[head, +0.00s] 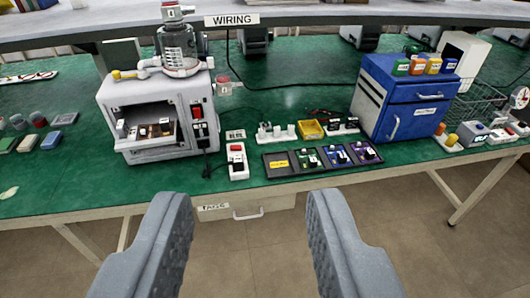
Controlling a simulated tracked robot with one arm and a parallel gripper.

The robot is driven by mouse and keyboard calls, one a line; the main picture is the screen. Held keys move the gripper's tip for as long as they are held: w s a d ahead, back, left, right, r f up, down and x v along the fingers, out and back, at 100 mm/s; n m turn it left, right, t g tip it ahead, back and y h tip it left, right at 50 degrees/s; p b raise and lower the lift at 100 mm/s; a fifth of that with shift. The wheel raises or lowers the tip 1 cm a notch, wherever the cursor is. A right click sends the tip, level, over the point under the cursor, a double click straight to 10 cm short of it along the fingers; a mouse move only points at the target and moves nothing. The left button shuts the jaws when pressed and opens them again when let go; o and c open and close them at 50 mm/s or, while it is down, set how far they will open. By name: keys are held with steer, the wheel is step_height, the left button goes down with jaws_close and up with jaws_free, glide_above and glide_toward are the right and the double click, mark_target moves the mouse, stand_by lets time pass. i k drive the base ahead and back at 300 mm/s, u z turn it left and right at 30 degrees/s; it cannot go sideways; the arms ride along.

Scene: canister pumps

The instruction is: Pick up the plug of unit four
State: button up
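A white pump unit (125,110) stands on the green bench at centre left. A metal canister and pipework sit on its top, with a small tag (171,12) too small to read surely as four. Its front bay is open, with small parts on a tray. A small dark piece that looks like a plug (207,171) lies by its lower right front corner; I cannot tell its exact shape. A white socket block (237,162) with a red switch stands just right of it. My gripper (250,205) is open and empty, in front of the bench edge and apart from everything.
A blue drawer cabinet (400,105) with coloured tubs on top stands at right. A dark tray (280,165) holds small modules near the front edge. A black cable (270,85) runs over the mat below the WIRING shelf (232,20).

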mark_target(237, 161)
steer(key=z, duration=0.15)
steer(key=i, duration=1.6)
steer(key=u, duration=0.45)
